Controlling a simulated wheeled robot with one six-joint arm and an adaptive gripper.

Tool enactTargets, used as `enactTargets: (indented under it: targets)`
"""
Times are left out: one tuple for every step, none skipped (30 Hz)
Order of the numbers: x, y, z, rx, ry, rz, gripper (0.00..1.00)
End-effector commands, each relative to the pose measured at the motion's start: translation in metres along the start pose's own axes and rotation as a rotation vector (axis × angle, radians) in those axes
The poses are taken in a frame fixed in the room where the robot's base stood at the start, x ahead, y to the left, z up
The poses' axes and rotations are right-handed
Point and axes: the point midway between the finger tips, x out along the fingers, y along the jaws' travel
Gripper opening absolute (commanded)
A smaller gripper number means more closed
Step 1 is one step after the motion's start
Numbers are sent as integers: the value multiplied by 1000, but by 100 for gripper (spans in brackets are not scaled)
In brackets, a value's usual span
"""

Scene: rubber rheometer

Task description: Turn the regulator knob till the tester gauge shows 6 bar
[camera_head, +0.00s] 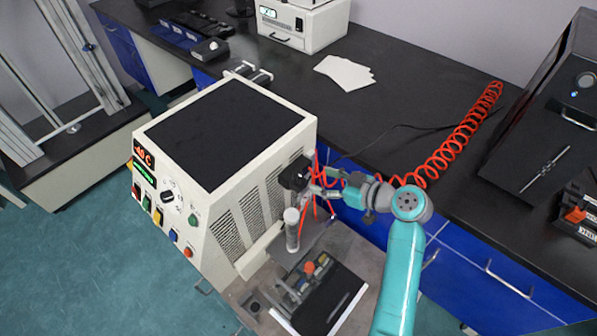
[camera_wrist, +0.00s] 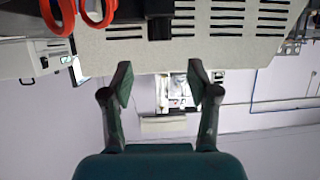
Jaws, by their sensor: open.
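The tester is a cream box with a black top (camera_head: 225,130) and vented sides. A small black fitting (camera_head: 295,173) sits on its right side and looks like the regulator; its knob is hard to make out. In the wrist view a dark block (camera_wrist: 160,18), probably the same fitting, shows at the top, beyond and between my fingertips. My gripper (camera_head: 314,189) is close to the fitting, with its fingers toward the tester. In the wrist view my gripper (camera_wrist: 160,78) is open, with nothing between the fingertips. I cannot make out a gauge dial or its reading.
Red coiled hose (camera_head: 455,140) runs from the bench to beside my gripper, and red loops (camera_wrist: 90,12) show close in the wrist view. A pale-capped cylinder (camera_head: 292,230) stands below the fitting. A low table with tools (camera_head: 310,280) lies in front.

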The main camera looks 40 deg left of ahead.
Motion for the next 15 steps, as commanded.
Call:
enactTargets:
  targets:
    - [8, -1, 0, 0, -1, -3, 60]
    - [12, -1, 0, 0, -1, -3, 60]
    - [19, -1, 0, 0, -2, -2, 60]
    - [24, -1, 0, 0, -1, -2, 60]
    - [30, -1, 0, -1, -1, -3, 60]
    - [37, -1, 0, -1, -1, -2, 60]
    - [42, -1, 0, -1, -1, -2, 60]
    - [48, -1, 0, -1, -1, -3, 60]
    - [55, -1, 0, 0, -1, -2, 60]
    - [60, -1, 0, 0, -1, -2, 60]
    - [65, -1, 0, 1, -1, -2, 60]
    - [71, -1, 0, 1, -1, -1, 60]
    - [75, -1, 0, 0, -1, -1, 60]
    - [78, 0, 0, 1, -1, -1, 60]
    - [83, 0, 0, 1, -1, 0, 60]
